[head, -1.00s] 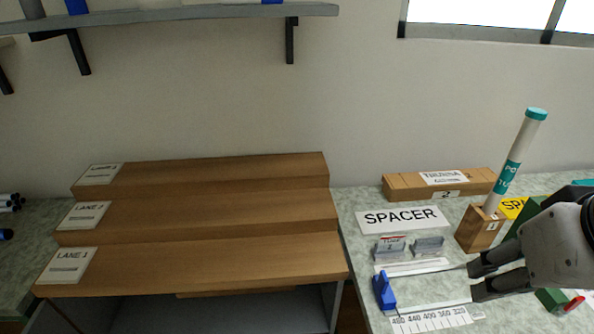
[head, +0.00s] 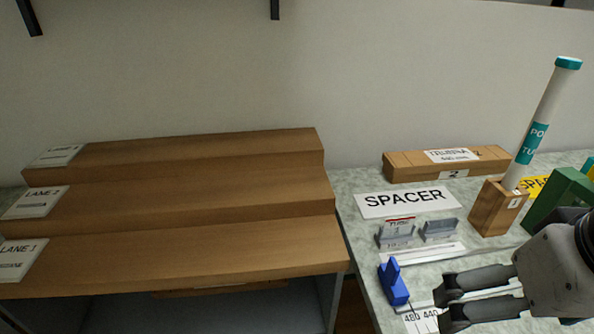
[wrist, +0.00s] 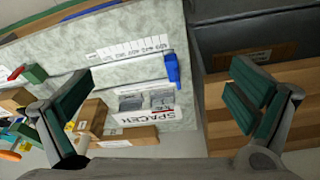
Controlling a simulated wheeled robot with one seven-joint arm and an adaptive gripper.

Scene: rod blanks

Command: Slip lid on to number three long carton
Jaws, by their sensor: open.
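I see no carton clearly marked three, and no separate lid that I can make out. A long wooden box (head: 405,167) with a "2" tag lies at the back of the right counter. A white tube (head: 541,105) with a teal cap (head: 568,63) leans in a wooden block (head: 491,214) marked 1. My gripper (head: 442,306) is open and empty over the front of the counter, right of a blue block (head: 394,284). In the wrist view my gripper (wrist: 160,108) has its fingers wide apart, with the blue block (wrist: 172,68) beyond and between them.
A stepped wooden stand (head: 190,258) with lane labels fills the left. A "SPACER" sign (head: 405,201) and two small card holders (head: 440,230) sit on the counter. A number scale (head: 423,321) lies in front; a green block (head: 555,198) stands at right.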

